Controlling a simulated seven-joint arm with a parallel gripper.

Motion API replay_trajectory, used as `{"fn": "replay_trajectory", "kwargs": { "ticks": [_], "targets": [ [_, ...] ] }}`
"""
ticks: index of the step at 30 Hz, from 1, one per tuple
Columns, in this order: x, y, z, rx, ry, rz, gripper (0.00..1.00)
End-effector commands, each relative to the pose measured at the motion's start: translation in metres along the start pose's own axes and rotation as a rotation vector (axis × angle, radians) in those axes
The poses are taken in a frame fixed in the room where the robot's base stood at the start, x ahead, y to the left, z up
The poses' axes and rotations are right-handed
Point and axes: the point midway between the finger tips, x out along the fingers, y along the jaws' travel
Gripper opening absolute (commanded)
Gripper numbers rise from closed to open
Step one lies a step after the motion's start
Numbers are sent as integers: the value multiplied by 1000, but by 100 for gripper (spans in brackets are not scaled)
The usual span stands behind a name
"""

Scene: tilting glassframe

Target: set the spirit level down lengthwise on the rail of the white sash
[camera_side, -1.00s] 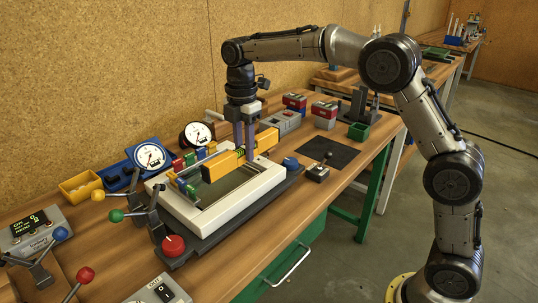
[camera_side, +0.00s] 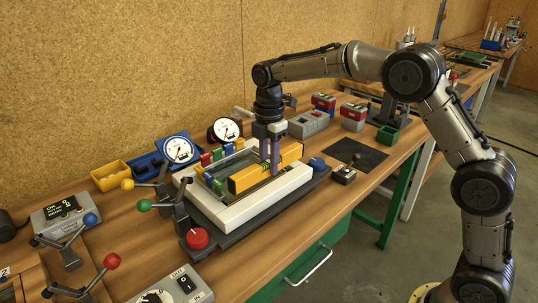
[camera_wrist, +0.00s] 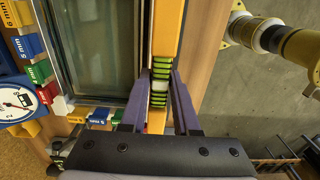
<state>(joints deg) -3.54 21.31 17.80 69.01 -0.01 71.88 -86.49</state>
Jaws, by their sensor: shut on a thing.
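My gripper (camera_side: 269,168) points down and is shut on the yellow spirit level (camera_side: 246,180) near its middle. The level is roughly horizontal and runs along the near long rail of the white sash (camera_side: 255,206). In the wrist view the purple fingers (camera_wrist: 161,80) straddle the level (camera_wrist: 166,35), and its green-striped vial shows between them. There the level lies beside the glass pane (camera_wrist: 93,45) and hides most of the rail under it. It is over or very close to the rail; I cannot tell whether it touches.
Coloured gauge blocks (camera_side: 206,160) line the sash's far side. A dial gauge (camera_side: 180,150), levers with coloured balls and a red knob (camera_side: 197,238) stand left. A blue knob (camera_side: 317,164) is near the right end. A dark mat (camera_side: 357,153) lies farther right.

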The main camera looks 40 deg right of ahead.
Motion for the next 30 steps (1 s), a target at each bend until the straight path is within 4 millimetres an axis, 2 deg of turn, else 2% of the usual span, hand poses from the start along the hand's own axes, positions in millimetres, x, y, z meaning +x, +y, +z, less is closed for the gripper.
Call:
{"fn": "replay_trajectory", "kwargs": {
  "ticks": [15,30],
  "targets": [
    [42,0,0,0,0,0,0],
    [49,0,0,0,0,2,0]
  ]
}}
